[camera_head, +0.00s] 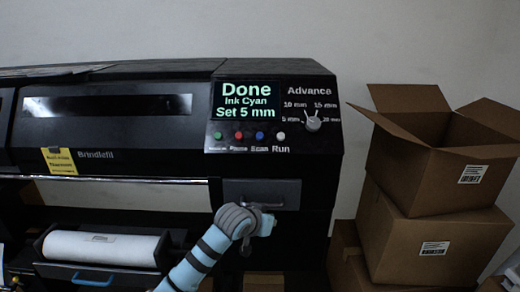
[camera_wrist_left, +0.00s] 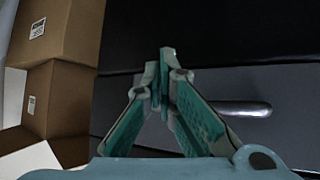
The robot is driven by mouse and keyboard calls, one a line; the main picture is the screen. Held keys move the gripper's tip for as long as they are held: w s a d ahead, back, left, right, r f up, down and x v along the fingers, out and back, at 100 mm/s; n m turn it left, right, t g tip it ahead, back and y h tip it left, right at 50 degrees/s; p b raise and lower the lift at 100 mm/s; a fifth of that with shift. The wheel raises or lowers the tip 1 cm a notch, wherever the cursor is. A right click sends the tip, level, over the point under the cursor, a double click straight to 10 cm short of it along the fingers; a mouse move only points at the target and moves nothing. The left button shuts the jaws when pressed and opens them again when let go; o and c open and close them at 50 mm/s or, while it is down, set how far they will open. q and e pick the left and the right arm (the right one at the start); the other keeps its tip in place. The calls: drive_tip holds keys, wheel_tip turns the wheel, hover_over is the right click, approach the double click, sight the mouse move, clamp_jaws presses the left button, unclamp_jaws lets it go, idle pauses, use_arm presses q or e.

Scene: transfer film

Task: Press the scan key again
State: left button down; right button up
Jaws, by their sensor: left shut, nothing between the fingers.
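The blue Scan key (camera_head: 259,135) is on the printer's front panel, between the red Pause key (camera_head: 239,135) and the white Run key (camera_head: 281,136). The screen (camera_head: 246,101) above reads "Done, Ink Cyan, Set 5 mm". My left gripper (camera_head: 268,224) is below the keys, by the grey drawer front, clear of the Scan key; its fingers are mostly hidden by the wrist in the head view. In the left wrist view its fingertips (camera_wrist_left: 167,70) are together and empty. The Scan key is not discernible there. My right gripper is not in view.
The drawer (camera_head: 289,187) has a silver handle (camera_wrist_left: 235,108). An Advance dial (camera_head: 313,124) is right of the keys. Stacked cardboard boxes (camera_head: 425,240) stand to the right. A white roll (camera_head: 100,247) lies in a tray at lower left.

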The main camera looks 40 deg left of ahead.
use_arm(q)
drive_tip(key=a+r+t, duration=0.2)
drive_tip(key=r, duration=1.4)
drive_tip(key=a+r+n+t+p, duration=0.1)
drive_tip(key=r+t, duration=0.1)
drive_tip(key=r, duration=1.4)
drive_tip(key=shift+s+a+r+y, duration=0.3)
drive_tip(key=shift+s+a, duration=0.05)
drive_tip(key=shift+a, duration=0.05)
drive_tip(key=shift+w+f, duration=0.1)
drive_tip(key=b, duration=0.3)
hover_over(260, 137)
drive_tip(key=s+d, duration=0.2)
drive_tip(key=s, duration=0.1)
wheel_tip(260, 137, down, 5)
drive_tip(key=shift+w+a+f, duration=0.4)
drive_tip(key=shift+w+f, duration=0.05)
drive_tip(key=shift+f, duration=0.1)
drive_tip(key=shift+w+a+f, duration=0.2)
drive_tip(key=shift+w+f, duration=0.05)
drive_tip(key=shift+f, duration=0.05)
